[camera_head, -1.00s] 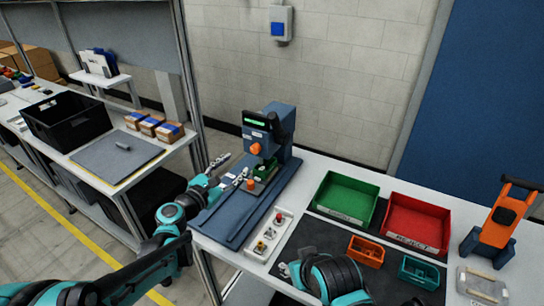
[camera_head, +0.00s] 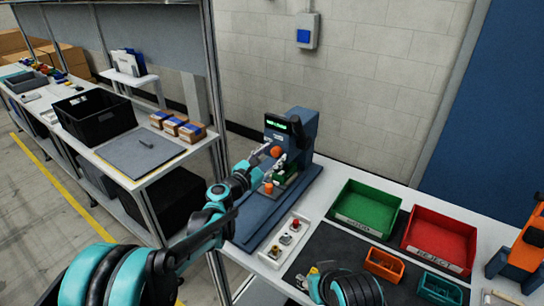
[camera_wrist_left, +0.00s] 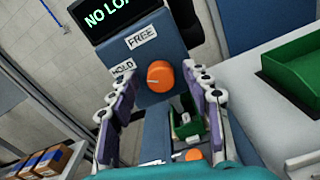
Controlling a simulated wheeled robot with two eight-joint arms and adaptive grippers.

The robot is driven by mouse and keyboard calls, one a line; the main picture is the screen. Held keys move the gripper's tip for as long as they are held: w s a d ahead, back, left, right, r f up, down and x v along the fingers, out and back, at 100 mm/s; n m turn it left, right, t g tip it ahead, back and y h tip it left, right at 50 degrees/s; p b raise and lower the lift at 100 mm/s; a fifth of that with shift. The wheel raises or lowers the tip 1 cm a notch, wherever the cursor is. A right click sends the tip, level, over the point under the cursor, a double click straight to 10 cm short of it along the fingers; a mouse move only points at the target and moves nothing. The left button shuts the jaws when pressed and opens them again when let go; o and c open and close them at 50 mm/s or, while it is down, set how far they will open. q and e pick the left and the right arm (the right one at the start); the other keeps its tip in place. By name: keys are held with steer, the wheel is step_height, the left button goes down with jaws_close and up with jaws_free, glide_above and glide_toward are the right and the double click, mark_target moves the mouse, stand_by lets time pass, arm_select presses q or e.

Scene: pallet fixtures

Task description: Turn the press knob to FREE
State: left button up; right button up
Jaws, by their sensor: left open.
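The orange press knob (camera_wrist_left: 160,76) is on the blue front face of the press (camera_head: 296,130). It also shows in the head view (camera_head: 276,151). A FREE label (camera_wrist_left: 141,37) sits above it and a HOLD label (camera_wrist_left: 123,68) to its upper left. I cannot tell which label the knob points at. My left gripper (camera_wrist_left: 161,82) is open, with one finger on each side of the knob in the wrist view. I see no contact with the knob. My right gripper (camera_head: 312,277) is low over the dark mat, its fingers partly hidden.
The press display (camera_wrist_left: 110,13) shows green text, cut off. A green part (camera_wrist_left: 187,117) and a second orange knob (camera_wrist_left: 193,155) are below the press knob.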

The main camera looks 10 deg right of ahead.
arm_select(q)
jaws_close()
steer(key=shift+m, duration=0.3)
steer(key=m, duration=0.5)
steer(key=shift+p, duration=0.3)
steer(key=m, duration=0.6)
steer(key=shift+s+d+f, duration=0.1)
steer(key=shift+m, duration=0.3)
